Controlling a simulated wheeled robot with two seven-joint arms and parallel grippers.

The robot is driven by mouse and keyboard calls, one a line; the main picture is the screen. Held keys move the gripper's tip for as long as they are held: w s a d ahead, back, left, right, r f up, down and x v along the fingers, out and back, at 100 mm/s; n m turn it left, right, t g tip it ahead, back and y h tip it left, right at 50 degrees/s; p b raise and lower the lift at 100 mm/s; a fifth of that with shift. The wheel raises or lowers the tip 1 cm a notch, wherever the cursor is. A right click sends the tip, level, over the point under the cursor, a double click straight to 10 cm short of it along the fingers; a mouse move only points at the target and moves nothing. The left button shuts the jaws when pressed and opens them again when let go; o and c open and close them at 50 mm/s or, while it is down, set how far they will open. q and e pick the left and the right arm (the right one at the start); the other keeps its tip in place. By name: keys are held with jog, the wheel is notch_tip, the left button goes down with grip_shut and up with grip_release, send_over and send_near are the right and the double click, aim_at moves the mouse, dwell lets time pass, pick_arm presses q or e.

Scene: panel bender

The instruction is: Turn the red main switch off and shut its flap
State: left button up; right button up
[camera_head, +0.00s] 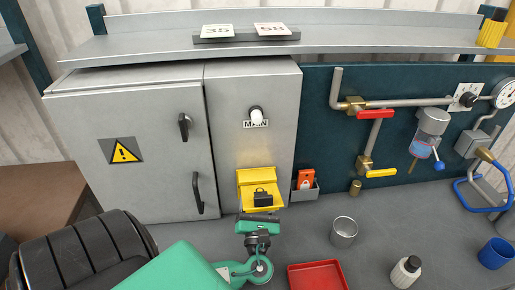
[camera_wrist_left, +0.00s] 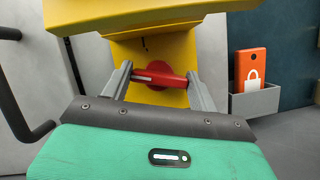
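The yellow switch housing (camera_head: 260,203) sits low on the grey cabinet's right section, its yellow flap (camera_head: 257,175) raised. In the left wrist view the flap (camera_wrist_left: 130,14) hangs over the top, with the yellow back plate (camera_wrist_left: 152,50) below. My left gripper (camera_wrist_left: 160,76) is open, one finger at each end of the bar; contact is unclear. In the head view my left gripper (camera_head: 259,222) is just below the housing. My right gripper is not in view.
A white lamp (camera_head: 256,115) above the MAIN label is on the cabinet. A grey holder (camera_head: 305,194) with an orange padlock-marked tag (camera_head: 305,179) is close right of the housing. A metal cup (camera_head: 344,232), red tray (camera_head: 318,276) and white bottle (camera_head: 405,272) stand on the bench.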

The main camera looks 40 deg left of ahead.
pick_arm(q)
jog(key=shift+o, duration=0.6)
jog(key=s+d+f+p, duration=0.1)
jog(key=s+d, duration=1)
jog(key=s, duration=0.1)
jog(key=shift+d+f+p, duration=0.3)
jog(key=shift+f+p, duration=0.05)
